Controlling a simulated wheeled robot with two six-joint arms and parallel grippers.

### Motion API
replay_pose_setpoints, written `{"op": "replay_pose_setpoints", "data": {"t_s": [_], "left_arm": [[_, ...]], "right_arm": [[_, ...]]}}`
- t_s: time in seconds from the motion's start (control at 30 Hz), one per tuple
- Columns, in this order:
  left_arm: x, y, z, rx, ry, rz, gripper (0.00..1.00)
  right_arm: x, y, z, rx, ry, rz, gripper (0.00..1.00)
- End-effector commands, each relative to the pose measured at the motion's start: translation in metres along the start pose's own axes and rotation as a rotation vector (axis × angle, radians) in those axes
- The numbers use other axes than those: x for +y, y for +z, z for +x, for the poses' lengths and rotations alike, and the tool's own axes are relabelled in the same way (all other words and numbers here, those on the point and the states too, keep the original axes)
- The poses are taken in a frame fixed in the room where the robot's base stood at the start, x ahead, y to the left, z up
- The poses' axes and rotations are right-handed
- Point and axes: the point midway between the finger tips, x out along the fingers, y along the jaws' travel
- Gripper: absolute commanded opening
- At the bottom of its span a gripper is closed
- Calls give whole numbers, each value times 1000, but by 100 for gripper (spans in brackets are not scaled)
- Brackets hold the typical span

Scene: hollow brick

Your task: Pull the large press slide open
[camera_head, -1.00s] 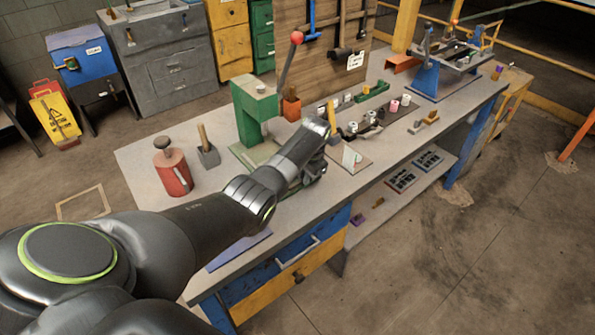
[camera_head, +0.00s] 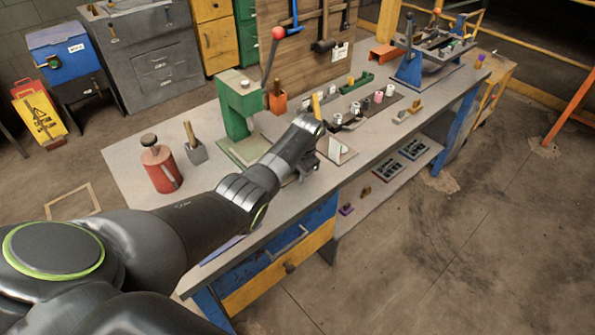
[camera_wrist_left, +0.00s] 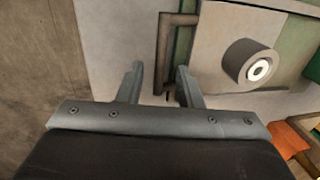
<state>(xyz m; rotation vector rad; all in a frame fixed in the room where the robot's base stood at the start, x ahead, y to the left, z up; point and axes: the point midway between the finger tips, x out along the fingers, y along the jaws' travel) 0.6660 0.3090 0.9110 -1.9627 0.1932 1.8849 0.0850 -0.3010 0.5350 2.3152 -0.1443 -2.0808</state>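The large green press (camera_head: 238,108) stands on the workbench with a red-knobbed lever. Its pale slide plate (camera_wrist_left: 215,60) shows in the left wrist view, with a round grey cylinder (camera_wrist_left: 249,62) on it and green parts around it. A dark bar handle (camera_wrist_left: 166,50) runs along the slide's left side. My left gripper (camera_wrist_left: 160,82) is open, its two fingers on either side of the handle's near end, with gaps visible. In the head view my left gripper (camera_head: 303,170) is in front of the press base, partly hidden by my arm. My right gripper is not in view.
A red canister (camera_head: 160,168) and a grey block with a wooden handle (camera_head: 195,150) stand left of the press. A small plate stand (camera_head: 338,150) is close right of my gripper. Drawers (camera_head: 285,250) are under the bench front.

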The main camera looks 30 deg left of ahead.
Motion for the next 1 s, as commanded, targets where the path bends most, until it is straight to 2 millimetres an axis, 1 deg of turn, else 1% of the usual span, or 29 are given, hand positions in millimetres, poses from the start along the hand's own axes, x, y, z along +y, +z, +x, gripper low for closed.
{"op": "replay_pose_setpoints", "data": {"t_s": [0.17,0.27,0.37,0.57,0.67,0.8,0.93,1.0], "left_arm": [[0,0,-6,0,0,0,33],[0,0,-16,1,-1,0,33],[0,0,-30,2,-1,0,33],[0,-1,-66,4,-2,0,33],[0,-1,-87,4,-2,0,33],[0,-1,-120,6,-3,0,33],[0,-1,-146,4,-2,0,33],[0,0,-160,2,-1,0,33]], "right_arm": [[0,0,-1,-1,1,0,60],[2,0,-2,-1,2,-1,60],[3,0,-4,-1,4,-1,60],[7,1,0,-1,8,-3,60],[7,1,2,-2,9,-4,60],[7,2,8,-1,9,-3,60],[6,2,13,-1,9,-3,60],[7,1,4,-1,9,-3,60]]}}
